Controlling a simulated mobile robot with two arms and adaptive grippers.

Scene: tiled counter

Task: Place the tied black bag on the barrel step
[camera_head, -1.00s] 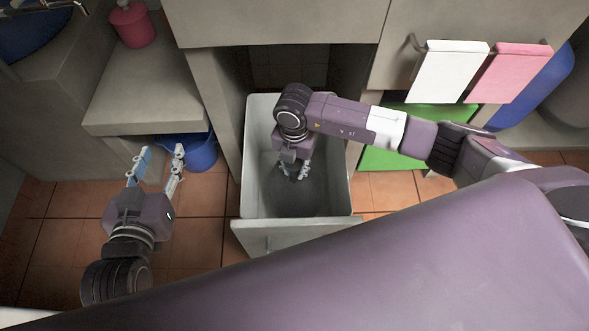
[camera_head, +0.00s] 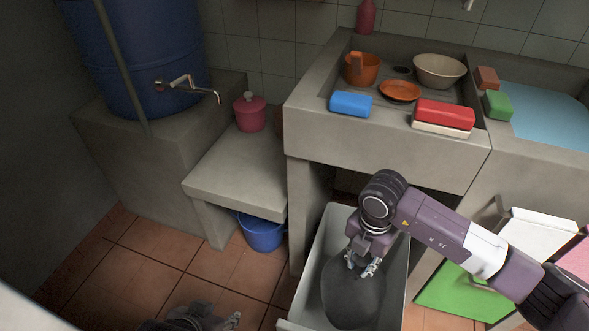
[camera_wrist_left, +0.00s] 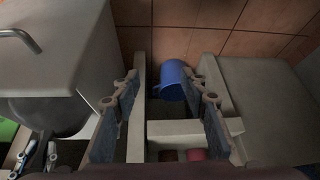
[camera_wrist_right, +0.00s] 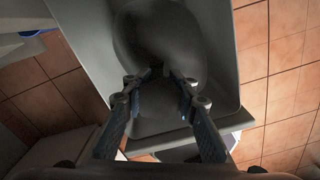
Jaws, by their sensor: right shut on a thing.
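The dark, rounded bag (camera_head: 352,292) is inside the pale pull-out bin (camera_head: 311,262). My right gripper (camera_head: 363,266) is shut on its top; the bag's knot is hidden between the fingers. A low concrete step (camera_head: 240,172) stands beside the blue barrel (camera_head: 135,50), left of the bin. My left gripper (camera_head: 205,320) is only partly in view at the bottom of the head view. In the left wrist view its fingers (camera_wrist_left: 165,100) are apart and empty.
A pink lidded pot (camera_head: 250,113) stands at the step's back; its front is clear. A blue bucket (camera_head: 261,231) sits under the step. A concrete sink counter (camera_head: 390,150) rises behind the bin. A tap (camera_head: 190,85) juts from the barrel. Open tiled floor lies left.

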